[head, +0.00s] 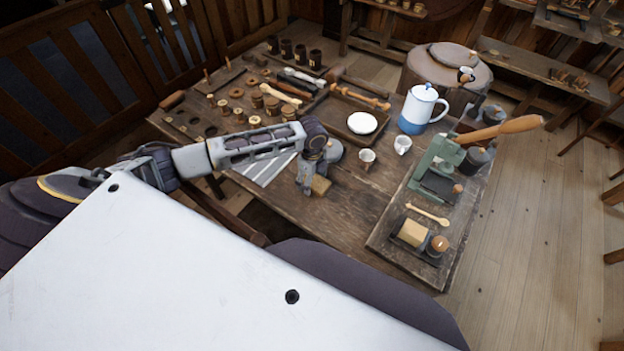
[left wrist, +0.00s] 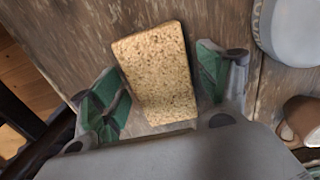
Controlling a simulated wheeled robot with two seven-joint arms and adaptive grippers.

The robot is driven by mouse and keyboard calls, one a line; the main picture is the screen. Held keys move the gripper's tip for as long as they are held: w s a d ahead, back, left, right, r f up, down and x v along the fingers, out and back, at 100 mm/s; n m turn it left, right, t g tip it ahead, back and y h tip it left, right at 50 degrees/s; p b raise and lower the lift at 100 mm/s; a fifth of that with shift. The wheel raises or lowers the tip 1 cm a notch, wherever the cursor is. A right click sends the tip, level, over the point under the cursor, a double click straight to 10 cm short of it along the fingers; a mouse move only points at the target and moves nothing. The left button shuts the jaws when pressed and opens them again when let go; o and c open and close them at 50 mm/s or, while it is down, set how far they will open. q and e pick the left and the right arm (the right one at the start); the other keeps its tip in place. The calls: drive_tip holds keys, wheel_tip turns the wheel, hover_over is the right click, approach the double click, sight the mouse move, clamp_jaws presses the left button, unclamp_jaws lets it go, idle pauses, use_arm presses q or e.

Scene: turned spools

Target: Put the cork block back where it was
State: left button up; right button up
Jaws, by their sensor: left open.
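The cork block (left wrist: 157,72) is a tan, speckled rectangular block. In the left wrist view it lies on the wooden table between the two green-padded fingers of my left gripper (left wrist: 160,92). The fingers stand apart, with the block between them. I cannot tell whether either finger touches it. My right gripper is not in view.
A grey-white round thing (left wrist: 294,28) and a brown-and-white cup (left wrist: 302,118) lie right of the gripper. The table holds a white plate (head: 362,123), two small cups, a blue-and-white pot (head: 420,110), a green press (head: 440,165) and several wooden spools. Bare table (head: 350,215) lies right of the block.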

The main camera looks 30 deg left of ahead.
use_arm(q)
drive_tip(key=shift+r, duration=0.75)
wheel_tip(320, 180, up, 10)
drive_tip(key=shift+r, duration=0.2)
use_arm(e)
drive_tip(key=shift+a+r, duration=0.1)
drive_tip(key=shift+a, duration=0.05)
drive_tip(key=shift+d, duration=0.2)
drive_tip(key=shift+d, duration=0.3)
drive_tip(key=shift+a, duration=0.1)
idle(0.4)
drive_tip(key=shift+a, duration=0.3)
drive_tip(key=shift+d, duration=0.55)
